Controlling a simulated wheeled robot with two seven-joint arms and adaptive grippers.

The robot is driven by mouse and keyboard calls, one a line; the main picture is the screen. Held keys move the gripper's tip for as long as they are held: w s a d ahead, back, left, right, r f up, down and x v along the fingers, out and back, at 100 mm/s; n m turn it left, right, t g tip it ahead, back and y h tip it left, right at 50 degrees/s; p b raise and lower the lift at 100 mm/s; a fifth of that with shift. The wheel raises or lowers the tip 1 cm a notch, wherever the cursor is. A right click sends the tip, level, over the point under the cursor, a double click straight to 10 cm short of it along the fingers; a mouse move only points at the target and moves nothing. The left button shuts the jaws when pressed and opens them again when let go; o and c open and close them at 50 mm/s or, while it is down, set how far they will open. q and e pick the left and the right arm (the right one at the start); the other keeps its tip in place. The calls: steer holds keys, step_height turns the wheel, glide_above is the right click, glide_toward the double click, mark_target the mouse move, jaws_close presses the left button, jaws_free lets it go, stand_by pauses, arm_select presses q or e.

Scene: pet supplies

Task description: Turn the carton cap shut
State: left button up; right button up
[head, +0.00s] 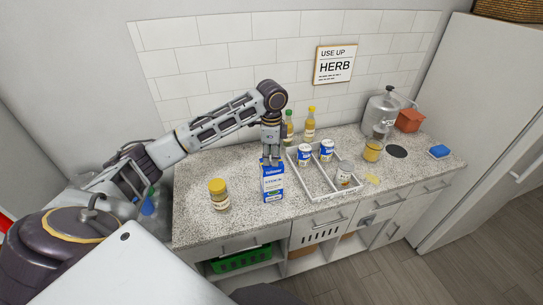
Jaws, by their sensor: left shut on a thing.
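A blue and white carton (272,185) stands upright on the speckled counter, left of the white divided tray. My left gripper (271,160) points straight down at the carton's top and is shut on the carton cap. The cap itself is hidden between the fingers, so how far it is turned cannot be seen. My right gripper is not in view.
The white tray (318,193) holds blue-and-white tubs and a jar. A yellow-lidded jar (218,195) stands left of the carton. Bottles (309,124) stand behind the tray. A metal dispenser (382,112) and blue sponge (439,151) are at right. The counter's front left is clear.

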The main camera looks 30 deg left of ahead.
mark_target(271, 158)
arm_select(q)
steer(key=o, duration=1.1)
steer(key=shift+c, duration=0.2)
steer(key=shift+r, duration=0.1)
step_height(271, 158, up, 12)
stand_by(0.3)
stand_by(0.5)
